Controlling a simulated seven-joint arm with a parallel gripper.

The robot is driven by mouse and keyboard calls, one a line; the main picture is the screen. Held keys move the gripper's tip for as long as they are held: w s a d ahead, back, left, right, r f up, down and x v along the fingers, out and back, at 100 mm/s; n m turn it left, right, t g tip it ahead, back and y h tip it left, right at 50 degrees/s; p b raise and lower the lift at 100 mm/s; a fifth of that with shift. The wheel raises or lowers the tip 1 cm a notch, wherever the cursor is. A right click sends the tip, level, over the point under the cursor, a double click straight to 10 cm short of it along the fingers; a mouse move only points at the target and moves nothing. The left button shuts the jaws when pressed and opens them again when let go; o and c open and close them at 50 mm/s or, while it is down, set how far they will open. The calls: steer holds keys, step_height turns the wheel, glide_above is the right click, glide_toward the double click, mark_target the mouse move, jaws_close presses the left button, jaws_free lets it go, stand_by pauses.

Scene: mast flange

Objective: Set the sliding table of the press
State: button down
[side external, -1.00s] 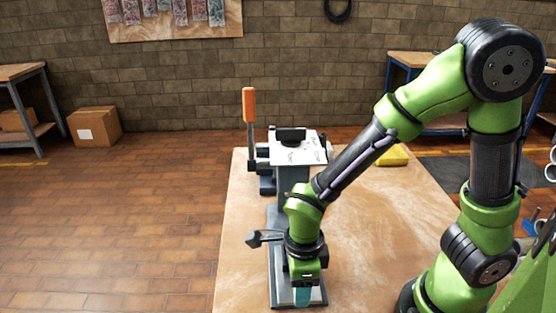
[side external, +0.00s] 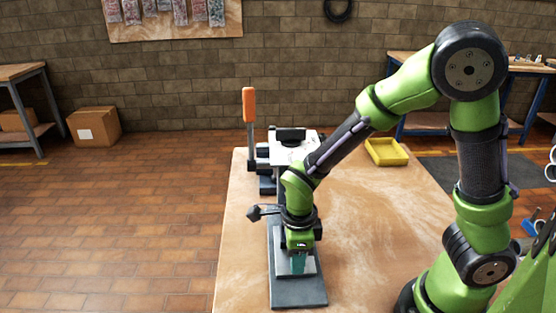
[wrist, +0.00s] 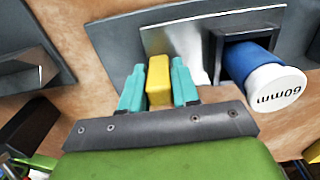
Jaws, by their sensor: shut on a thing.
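The press (side external: 293,152) stands at the far end of the wooden table, with an upright orange-handled lever (side external: 249,105) at its left. Its dark base plate (side external: 298,292) runs toward the camera. The sliding table, a silver plate (wrist: 180,42) on the base, is mostly hidden under my gripper in the side view. My gripper (wrist: 159,88) points down, its teal fingers shut on a yellow block (wrist: 159,78) at the plate's edge. Beside it, a blue cylinder (wrist: 246,62) with a white end marked "60mm" sits in a dark square holder (wrist: 226,38).
A yellow tray (side external: 386,152) lies on the table right of the press. The table top (side external: 375,220) between the base and my arm is clear. Workbenches and a cardboard box (side external: 93,127) stand farther back.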

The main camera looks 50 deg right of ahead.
steer(key=shift+w+d, duration=0.45)
steer(key=shift+w, duration=0.05)
steer(key=c, duration=0.9)
jaws_free()
steer(key=shift+s, duration=0.1)
step_height(320, 180, up, 17)
